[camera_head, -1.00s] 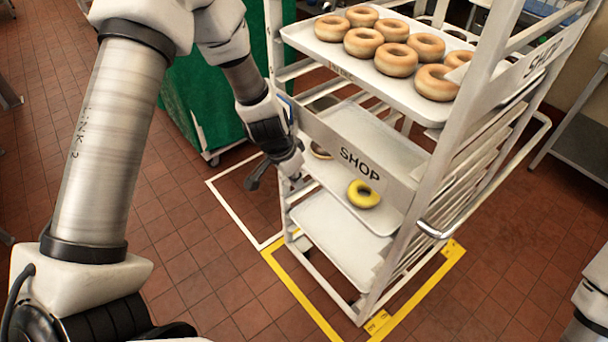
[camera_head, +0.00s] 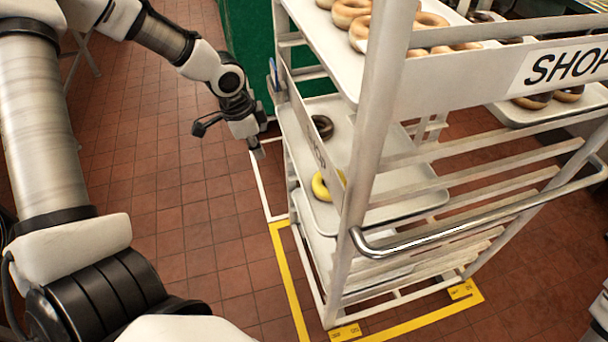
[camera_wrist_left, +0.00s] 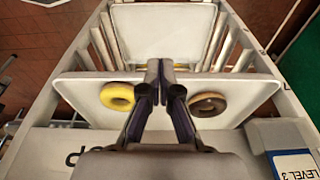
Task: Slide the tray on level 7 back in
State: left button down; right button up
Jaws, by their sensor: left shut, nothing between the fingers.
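A white rack (camera_head: 375,150) holds trays at several heights. The upper tray (camera_head: 318,48) carries glazed rings. A middle tray (camera_head: 405,190) carries a yellow ring (camera_head: 322,187) and a dark brown ring (camera_head: 322,126); both rings also show in the left wrist view (camera_wrist_left: 117,96) (camera_wrist_left: 207,104). A lower tray (camera_head: 318,240) is partly hidden. I cannot read which tray is level 7. My left gripper (camera_head: 258,152) is shut and empty, beside the rack's left side in the head view. In the left wrist view its fingertips (camera_wrist_left: 160,66) overlap the middle tray. My right gripper is out of view.
The rack has a SHOP sign (camera_head: 565,66), a metal handle bar (camera_head: 480,232) and slanted side rails. Yellow floor tape (camera_head: 290,285) surrounds its foot. A green cabinet (camera_head: 245,45) stands behind my left arm. Tiled floor left of the rack is clear.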

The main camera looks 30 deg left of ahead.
pick_arm(q)
jog(key=w+d+f+t+b, duration=0.1)
jog(key=w+d+f, duration=0.3)
jog(key=f, duration=0.5)
jog(key=shift+w+h+b, duration=0.4)
jog(key=shift+w+b, duration=0.4)
jog(key=shift+w, duration=0.1)
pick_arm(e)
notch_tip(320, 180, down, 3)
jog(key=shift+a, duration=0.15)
pick_arm(q)
jog(key=shift+a+f, duration=0.1)
